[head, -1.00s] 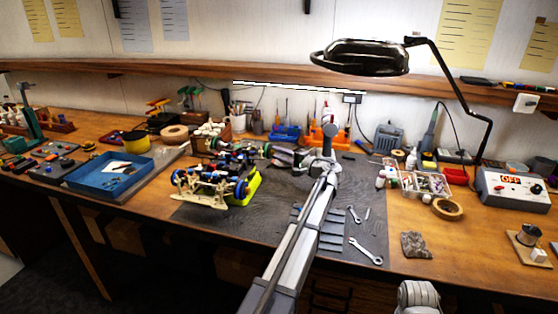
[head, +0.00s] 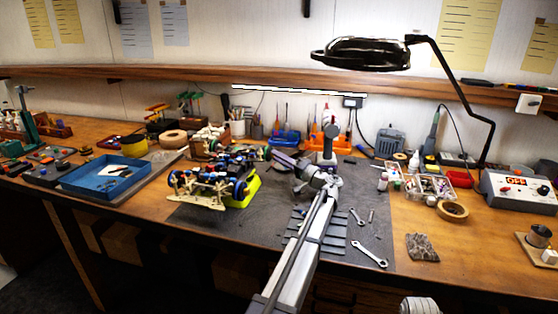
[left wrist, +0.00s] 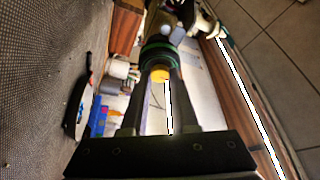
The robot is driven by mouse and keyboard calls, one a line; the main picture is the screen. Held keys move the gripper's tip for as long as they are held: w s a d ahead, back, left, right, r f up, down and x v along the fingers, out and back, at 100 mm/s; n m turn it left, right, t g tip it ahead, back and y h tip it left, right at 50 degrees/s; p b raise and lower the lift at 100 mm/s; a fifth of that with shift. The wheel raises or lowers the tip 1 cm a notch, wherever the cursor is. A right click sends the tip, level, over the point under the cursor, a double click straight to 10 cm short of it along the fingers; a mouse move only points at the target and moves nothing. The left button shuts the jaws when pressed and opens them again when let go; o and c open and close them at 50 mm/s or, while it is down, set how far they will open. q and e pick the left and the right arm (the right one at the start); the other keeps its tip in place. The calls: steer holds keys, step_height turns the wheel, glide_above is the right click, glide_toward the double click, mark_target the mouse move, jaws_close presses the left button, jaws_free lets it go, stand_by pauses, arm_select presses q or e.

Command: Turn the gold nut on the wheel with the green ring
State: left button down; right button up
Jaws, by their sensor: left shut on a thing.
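The RC car (head: 208,186) sits on a yellow-green stand (head: 247,189) at the left of the dark mat. In the left wrist view, the wheel with the green ring (left wrist: 157,50) is straight ahead, with the gold nut (left wrist: 160,75) at its centre. My left gripper (head: 271,153) reaches the car's right side from the right in the head view. Its two fingers are shut on the gold nut, one on each side, and the nut shows between the fingertips. In the head view the nut and ring are too small to make out.
Wrenches (head: 369,252) and a grey rock-like piece (head: 422,247) lie to the right of my left arm. A blue tray (head: 105,180) stands left of the car. A magnifier lamp (head: 365,53) overhangs the back. The mat in front of the car is clear.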

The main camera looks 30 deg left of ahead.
stand_by(0.4)
arm_select(q)
steer(key=c, duration=0.6)
jaws_free()
steer(key=shift+c, duration=0.2)
step_height(320, 180, up, 10)
steer(key=p, duration=1)
